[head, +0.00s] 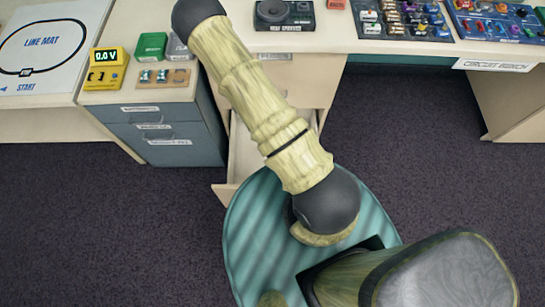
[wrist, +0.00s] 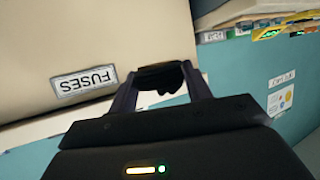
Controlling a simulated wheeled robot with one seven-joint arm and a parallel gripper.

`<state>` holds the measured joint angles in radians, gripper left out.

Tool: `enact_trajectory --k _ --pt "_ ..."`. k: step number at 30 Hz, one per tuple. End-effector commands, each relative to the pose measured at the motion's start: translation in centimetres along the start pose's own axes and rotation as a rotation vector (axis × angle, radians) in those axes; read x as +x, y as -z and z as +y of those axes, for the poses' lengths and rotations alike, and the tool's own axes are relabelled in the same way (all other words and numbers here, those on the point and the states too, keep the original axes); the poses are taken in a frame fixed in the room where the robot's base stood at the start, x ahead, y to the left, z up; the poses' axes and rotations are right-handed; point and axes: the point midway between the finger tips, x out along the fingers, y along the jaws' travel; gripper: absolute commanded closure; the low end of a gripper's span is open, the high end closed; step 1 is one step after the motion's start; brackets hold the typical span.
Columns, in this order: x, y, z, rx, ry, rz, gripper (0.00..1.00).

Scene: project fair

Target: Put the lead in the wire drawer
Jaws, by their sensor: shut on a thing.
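My gripper (wrist: 163,88) shows only in the wrist view, with its two dark fingers around a dark thing with a brownish upper edge (wrist: 160,70). I cannot tell whether this is the lead; most of it is hidden. A cream front labelled FUSES (wrist: 30,50) is close beside the fingers, its label upside down. In the head view an open drawer (head: 245,160) sticks out under the bench, partly hidden behind my arm. Its label does not show, so I cannot tell whether it is the wire drawer. My gripper is hidden in the head view.
A grey-blue cabinet (head: 200,135) with several labelled drawers stands left of the open drawer. A yellow meter (head: 106,70) and a green box (head: 151,46) are on top. The bench (head: 400,45) carries boards of small parts. Dark carpet (head: 420,150) is clear at right.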

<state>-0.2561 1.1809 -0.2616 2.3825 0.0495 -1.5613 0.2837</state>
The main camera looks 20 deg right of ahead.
Motion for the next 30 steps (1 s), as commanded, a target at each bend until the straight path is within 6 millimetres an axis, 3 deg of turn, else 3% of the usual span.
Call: enact_trajectory --k 8,30 --pt "1.2 -1.9 0.6 0.009 -0.023 0.001 0.73" --pt "11.2 -17.0 5.1 0.109 -0.263 0.002 0.73"
